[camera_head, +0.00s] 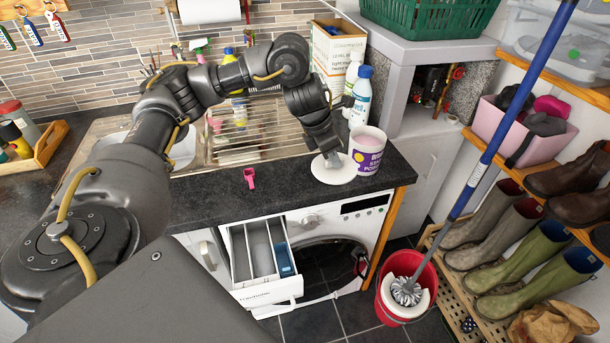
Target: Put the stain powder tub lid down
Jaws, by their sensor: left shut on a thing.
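The stain powder tub lid (334,175) is a flat white disc at the right part of the dark worktop. My left gripper (332,160) reaches down over it from above and is shut on it near its far side. The lid looks flat, at or just above the worktop; I cannot tell whether it touches. The stain powder tub (367,158), white and purple with a pinkish top, stands upright just right of the lid, with its lid off. My right gripper is out of view.
A pink scoop (249,178) lies on the worktop (215,200) left of the lid. A blue-capped bottle (361,98) and a cardboard box (336,55) stand behind the tub. The washer's detergent drawer (262,262) is pulled out below. A mop (470,190) stands in a red bucket.

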